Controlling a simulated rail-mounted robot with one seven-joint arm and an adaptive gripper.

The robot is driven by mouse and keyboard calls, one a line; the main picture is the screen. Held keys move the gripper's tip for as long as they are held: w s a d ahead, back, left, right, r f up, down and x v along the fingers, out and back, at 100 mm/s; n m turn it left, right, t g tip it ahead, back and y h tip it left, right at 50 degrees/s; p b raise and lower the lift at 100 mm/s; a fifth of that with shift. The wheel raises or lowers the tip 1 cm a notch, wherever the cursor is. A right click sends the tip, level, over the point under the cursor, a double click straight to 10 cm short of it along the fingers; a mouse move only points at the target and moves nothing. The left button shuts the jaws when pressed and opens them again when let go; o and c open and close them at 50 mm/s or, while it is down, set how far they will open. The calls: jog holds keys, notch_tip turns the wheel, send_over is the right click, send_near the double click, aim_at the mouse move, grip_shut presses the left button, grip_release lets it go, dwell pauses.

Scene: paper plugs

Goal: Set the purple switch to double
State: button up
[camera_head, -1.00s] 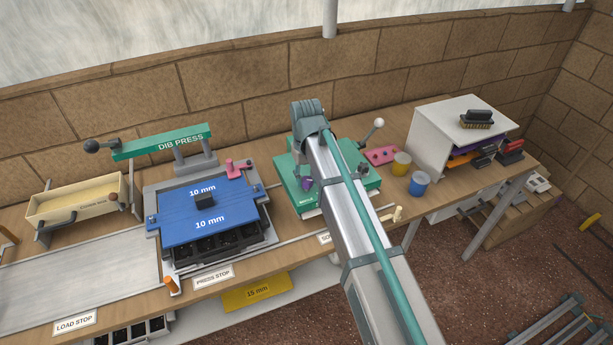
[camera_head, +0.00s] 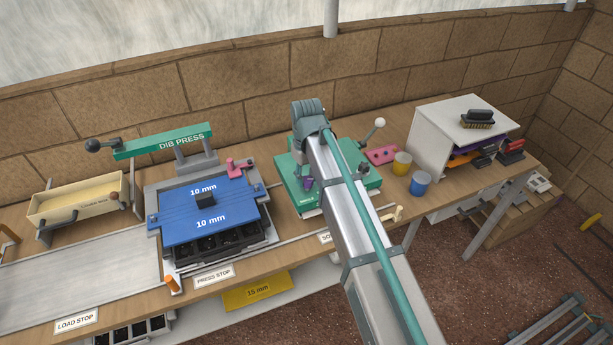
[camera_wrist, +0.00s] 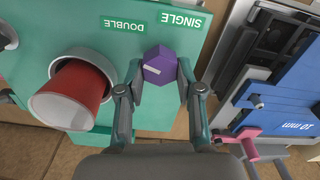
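The purple switch (camera_wrist: 160,64) is a faceted knob on the green panel (camera_wrist: 210,55) in the wrist view. A short white mark on it lies towards its left side. The DOUBLE label (camera_wrist: 124,25) and the SINGLE label (camera_wrist: 180,18) are above it, upside down, DOUBLE to the left. My gripper (camera_wrist: 161,82) has one finger on each side of the switch, drawn in to about its width, and seems closed on it. In the head view the switch (camera_head: 308,183) shows beside my arm, which hides most of the gripper.
A red cup-shaped part (camera_wrist: 72,94) stands on the panel left of my fingers. The blue 10 mm plate (camera_head: 205,208) and a pink handle (camera_wrist: 240,134) lie to the right in the wrist view.

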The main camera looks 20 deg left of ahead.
aim_at(307, 178)
jog(key=o, duration=0.4)
jog(key=shift+c, duration=0.2)
notch_tip(307, 178, up, 12)
dwell(0.4)
jog(key=shift+d, duration=0.1)
